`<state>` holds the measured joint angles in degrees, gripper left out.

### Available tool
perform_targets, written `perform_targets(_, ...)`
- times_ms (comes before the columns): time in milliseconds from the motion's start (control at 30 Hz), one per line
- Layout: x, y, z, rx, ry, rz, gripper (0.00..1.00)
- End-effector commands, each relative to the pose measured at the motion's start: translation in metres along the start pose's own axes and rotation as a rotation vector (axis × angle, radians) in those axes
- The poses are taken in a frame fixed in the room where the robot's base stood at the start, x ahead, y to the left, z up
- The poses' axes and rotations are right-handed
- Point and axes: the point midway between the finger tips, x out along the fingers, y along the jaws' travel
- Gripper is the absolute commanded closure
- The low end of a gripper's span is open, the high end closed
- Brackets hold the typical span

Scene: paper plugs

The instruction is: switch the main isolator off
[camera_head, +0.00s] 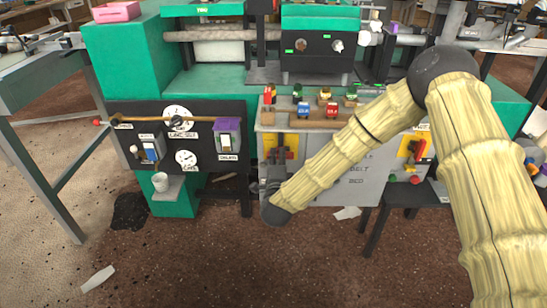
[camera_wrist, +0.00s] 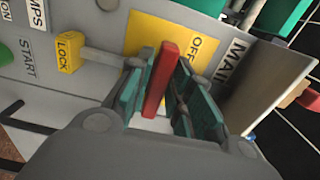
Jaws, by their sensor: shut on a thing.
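The main isolator's red handle (camera_wrist: 161,80) stands between the green pads of my gripper (camera_wrist: 157,96) in the wrist view. My gripper is shut on it. Behind it is a yellow plate (camera_wrist: 150,32) with the word OFF to the right of the handle. A label reading MAI, cut off by a panel edge, lies further right. In the head view my gripper (camera_head: 273,183) is low at the left part of the grey cabinet, below a yellow plate (camera_head: 291,142).
A yellow LOCK tag (camera_wrist: 69,52) on a pale bar lies left of the handle, near a START label. A brown board (camera_wrist: 268,91) projects at the right. In the head view a black panel (camera_head: 200,145) with dials stands left, and another red lever (camera_head: 420,150) sits right.

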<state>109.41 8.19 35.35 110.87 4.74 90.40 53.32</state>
Motion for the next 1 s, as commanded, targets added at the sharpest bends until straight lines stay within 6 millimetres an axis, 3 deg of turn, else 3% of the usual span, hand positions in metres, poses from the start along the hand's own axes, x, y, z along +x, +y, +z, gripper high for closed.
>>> perform_targets(300,0.0,0.001,-0.001,-0.003,0.001,0.001,1.0)
perform_targets(333,0.0,0.001,-0.001,-0.003,0.001,0.001,0.77)
perform_targets(400,0.0,0.001,-0.001,-0.002,0.001,0.001,0.64)
perform_targets(433,0.0,0.001,-0.001,-0.002,0.001,0.001,0.62)
perform_targets(767,-0.001,0.0,0.0,-0.001,0.0,0.001,0.62)
perform_targets(1000,-0.025,0.001,0.0,-0.001,-0.001,0.003,0.62)
